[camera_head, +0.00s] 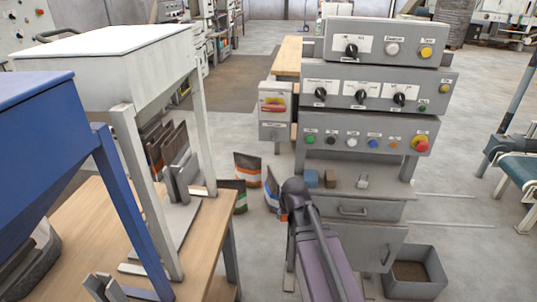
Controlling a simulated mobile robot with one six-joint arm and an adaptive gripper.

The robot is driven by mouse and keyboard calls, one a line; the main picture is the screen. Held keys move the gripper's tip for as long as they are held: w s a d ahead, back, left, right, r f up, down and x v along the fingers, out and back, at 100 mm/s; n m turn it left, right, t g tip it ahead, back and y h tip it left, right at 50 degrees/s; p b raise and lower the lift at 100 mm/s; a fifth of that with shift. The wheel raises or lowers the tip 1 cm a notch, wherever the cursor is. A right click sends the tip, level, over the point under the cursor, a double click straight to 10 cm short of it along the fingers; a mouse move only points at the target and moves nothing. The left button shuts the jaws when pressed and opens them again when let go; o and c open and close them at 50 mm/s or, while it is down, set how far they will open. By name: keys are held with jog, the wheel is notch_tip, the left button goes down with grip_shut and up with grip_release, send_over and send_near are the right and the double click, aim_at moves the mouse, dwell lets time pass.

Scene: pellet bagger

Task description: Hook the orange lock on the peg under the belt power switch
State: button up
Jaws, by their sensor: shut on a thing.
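My purple arm rises from the bottom middle to a dark joint in front of the console's left side, below the switch box. My gripper's fingers do not show.
The console's upper panels (388,88) carry knobs and buttons. Small blocks (330,179) lie on its ledge. Bags (248,168) stand on the floor left of my arm. A blue hopper (40,150) and a wooden table (215,215) fill the left. A grey bin (432,289) stands lower right.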

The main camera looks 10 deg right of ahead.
jog(key=w+a+r+p, duration=0.1)
jog(key=w+r+p, duration=0.4)
jog(key=r+p, duration=0.3)
jog(key=w+a+r+p, duration=0.2)
jog(key=w+r+p, duration=0.3)
jog(key=r+p, duration=0.4)
jog(key=shift+w+a+r+m, duration=0.3)
jog(key=shift+r, duration=0.1)
jog(key=shift+w+d, duration=0.1)
jog(key=shift+w, duration=0.15)
jog(key=w+d+f+b, duration=0.1)
jog(key=w+d, duration=0.1)
jog(key=w, duration=0.6)
jog(key=shift+d+f, duration=0.25)
jog(key=shift+f, duration=0.05)
dwell(0.8)
jog(key=shift+w, duration=0.1)
dwell(0.7)
jog(key=o, duration=1.2)
